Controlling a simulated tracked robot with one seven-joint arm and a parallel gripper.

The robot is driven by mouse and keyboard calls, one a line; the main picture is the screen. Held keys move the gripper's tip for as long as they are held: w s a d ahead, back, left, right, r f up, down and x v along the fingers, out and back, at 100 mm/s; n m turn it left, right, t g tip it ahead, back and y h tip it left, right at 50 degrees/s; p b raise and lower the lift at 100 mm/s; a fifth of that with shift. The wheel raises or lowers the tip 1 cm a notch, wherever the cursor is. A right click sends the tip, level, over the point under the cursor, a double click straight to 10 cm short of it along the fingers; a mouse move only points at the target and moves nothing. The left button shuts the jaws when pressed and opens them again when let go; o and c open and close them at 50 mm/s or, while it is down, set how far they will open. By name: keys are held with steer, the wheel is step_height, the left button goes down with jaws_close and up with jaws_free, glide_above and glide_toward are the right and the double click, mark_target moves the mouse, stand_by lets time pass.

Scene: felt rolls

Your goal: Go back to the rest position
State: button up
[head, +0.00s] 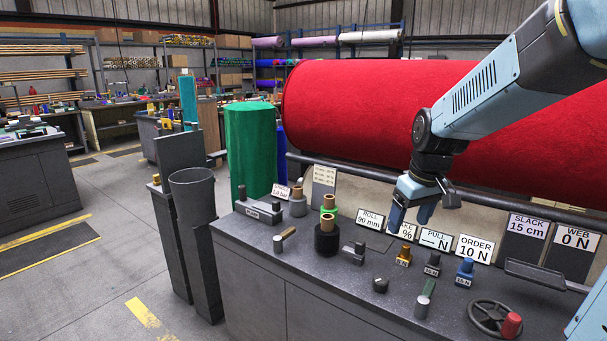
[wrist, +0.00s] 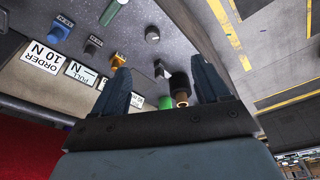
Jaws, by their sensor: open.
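My gripper (head: 411,214) hangs above the back part of the dark control bench (head: 262,252) in the head view, in front of the big red felt roll (head: 370,105). It covers part of a sign that ends in a percent mark. In the wrist view my gripper (wrist: 165,90) has its two dark fingers spread wide apart with nothing held between them.
The bench carries brass (head: 404,255), grey and blue (head: 465,271) weights, a handwheel with a red grip (head: 511,325) and several upright signs. A green roll (head: 250,150) and a grey bin (head: 193,190) stand at left. The floor (head: 85,285) at far left is clear.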

steer(key=s+r+m+t, duration=0.1)
steer(key=s+r+m, duration=0.1)
steer(key=s, duration=0.6)
steer(key=s+r+m+t, duration=0.2)
steer(key=s+r, duration=0.2)
steer(key=s, duration=0.4)
steer(key=shift+s+r+h, duration=0.25)
steer(key=shift+s+h, duration=0.15)
